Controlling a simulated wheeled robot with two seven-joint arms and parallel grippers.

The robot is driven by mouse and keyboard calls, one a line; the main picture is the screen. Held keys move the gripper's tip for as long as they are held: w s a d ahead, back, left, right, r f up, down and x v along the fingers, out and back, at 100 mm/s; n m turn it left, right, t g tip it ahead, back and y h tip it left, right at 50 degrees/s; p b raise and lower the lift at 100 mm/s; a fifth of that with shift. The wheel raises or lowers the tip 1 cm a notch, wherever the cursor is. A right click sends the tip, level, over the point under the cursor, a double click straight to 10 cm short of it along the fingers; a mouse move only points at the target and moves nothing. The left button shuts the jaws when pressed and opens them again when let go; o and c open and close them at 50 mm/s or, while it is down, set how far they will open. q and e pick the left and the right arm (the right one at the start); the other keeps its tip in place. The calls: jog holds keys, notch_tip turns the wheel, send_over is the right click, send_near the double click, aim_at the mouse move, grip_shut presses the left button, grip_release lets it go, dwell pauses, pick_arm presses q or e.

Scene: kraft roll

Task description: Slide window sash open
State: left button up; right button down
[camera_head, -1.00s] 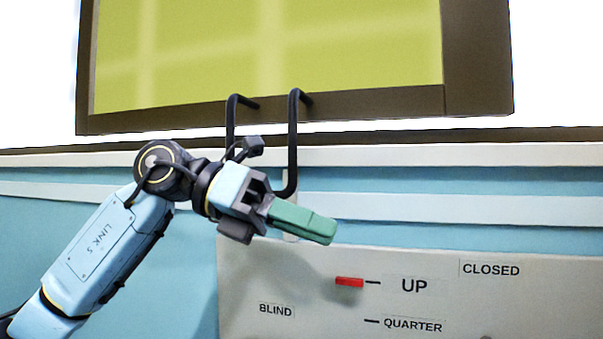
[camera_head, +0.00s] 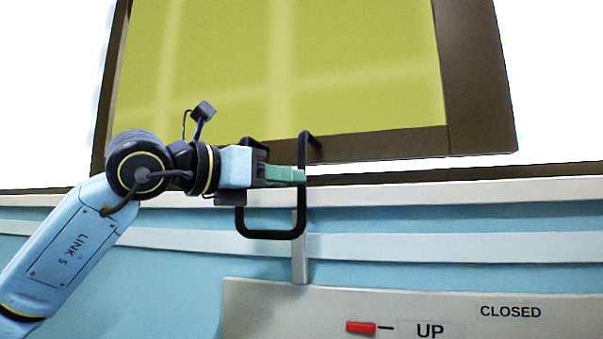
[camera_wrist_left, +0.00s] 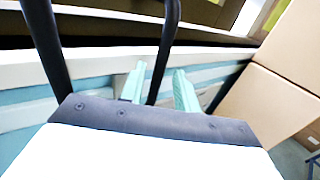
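The window sash (camera_head: 474,75) has a brown frame around a yellow-green pane and fills the upper part of the head view. A black U-shaped handle (camera_head: 270,235) hangs from its lower edge. My left gripper (camera_head: 292,174) is at the handle's right upright bar, with its green fingers level with it. In the left wrist view, the green fingers (camera_wrist_left: 160,88) are apart and the handle bar (camera_wrist_left: 167,45) runs down between them. I cannot tell whether either finger touches the bar. My right gripper is not in view.
Below the sill (camera_head: 450,191) is a blue wall with pale rails. A pale panel (camera_head: 280,310) carries a red slider (camera_head: 360,327) and the labels "UP" and "CLOSED". Cardboard boxes (camera_wrist_left: 265,105) stand at the right in the left wrist view.

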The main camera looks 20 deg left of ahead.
aim_at(301, 220)
pick_arm(q)
jog(key=shift+p+x, duration=0.35)
jog(key=shift+x, duration=1.75)
jog(key=shift+c, duration=0.4)
grip_shut()
